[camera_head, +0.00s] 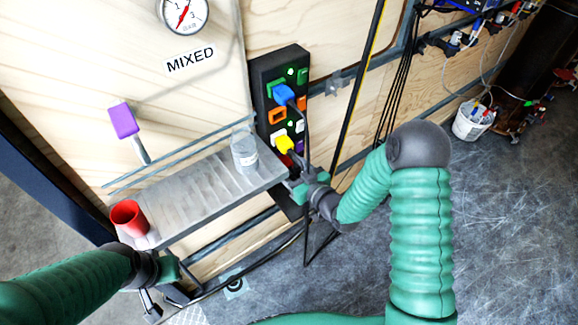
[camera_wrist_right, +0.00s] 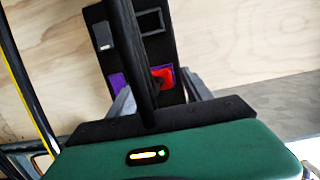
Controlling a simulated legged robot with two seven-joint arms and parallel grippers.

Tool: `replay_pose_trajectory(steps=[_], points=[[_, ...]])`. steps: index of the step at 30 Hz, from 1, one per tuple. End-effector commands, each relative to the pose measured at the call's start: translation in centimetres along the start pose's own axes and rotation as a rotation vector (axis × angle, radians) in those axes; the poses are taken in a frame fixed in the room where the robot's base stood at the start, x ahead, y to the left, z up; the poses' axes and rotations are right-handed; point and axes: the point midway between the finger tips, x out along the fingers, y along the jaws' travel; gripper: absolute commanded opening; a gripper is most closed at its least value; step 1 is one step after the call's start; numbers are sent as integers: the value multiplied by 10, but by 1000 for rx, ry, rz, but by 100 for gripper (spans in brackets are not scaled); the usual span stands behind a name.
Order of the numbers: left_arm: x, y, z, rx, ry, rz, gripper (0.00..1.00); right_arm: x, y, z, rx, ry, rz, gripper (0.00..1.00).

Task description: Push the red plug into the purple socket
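The black socket panel (camera_head: 262,92) is fixed to the wooden wall. Low on it a purple patch (camera_head: 299,146), apparently the purple socket, shows beside a yellow plug (camera_head: 284,145). In the right wrist view a red piece (camera_wrist_right: 163,76), apparently the red plug, lies between my right gripper's spread fingers (camera_wrist_right: 162,92), partly behind a dark bar or cable. A purple patch (camera_wrist_right: 117,83) shows left of it. I cannot tell whether the red piece is seated. My right gripper (camera_head: 295,182) is at the panel's lower end. My left gripper (camera_head: 168,292) is open and empty below the shelf.
A metal shelf (camera_head: 190,190) left of the panel holds a red cup (camera_head: 127,216) and a clear jar (camera_head: 244,152). A blue plug (camera_head: 284,95) sits higher on the panel, its black cable hanging down. A purple-handled lever (camera_head: 123,121) sticks out at left. The right floor is mostly clear.

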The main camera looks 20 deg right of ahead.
Motion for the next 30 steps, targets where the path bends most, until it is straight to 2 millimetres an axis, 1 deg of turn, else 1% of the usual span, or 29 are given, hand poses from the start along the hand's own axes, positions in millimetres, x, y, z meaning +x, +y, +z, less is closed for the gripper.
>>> replay_pose_trajectory(steps=[7, 10, 11, 14, 21, 22, 24, 27, 30], points=[[-1, 0, 0, 0, 0, 0, 0, -2, 0, 0, 0, -1, 0, 58], [-3, 0, -1, 0, 0, 0, 0, -13, 1, 0, -1, -2, 1, 58], [-5, 0, -1, 0, 0, 0, 0, -19, 1, 0, 0, -3, 1, 58], [-9, 0, -2, 0, 0, 0, 0, -44, 1, -1, 2, -4, 2, 58], [-18, 0, -4, 0, 0, 0, 0, -116, 1, 0, 4, -5, 4, 58], [-29, 0, -7, 0, -1, 0, 0, -126, 1, -5, 6, -7, 4, 58], [-42, 0, -10, 0, 0, 0, 0, -143, 1, -6, 7, -7, 3, 58], [-57, 0, -14, 0, 1, 0, 0, -158, 1, -5, 4, -6, 2, 58], [-62, 0, -15, 0, 0, 0, 0, -166, 1, -2, 3, -3, 1, 58]])
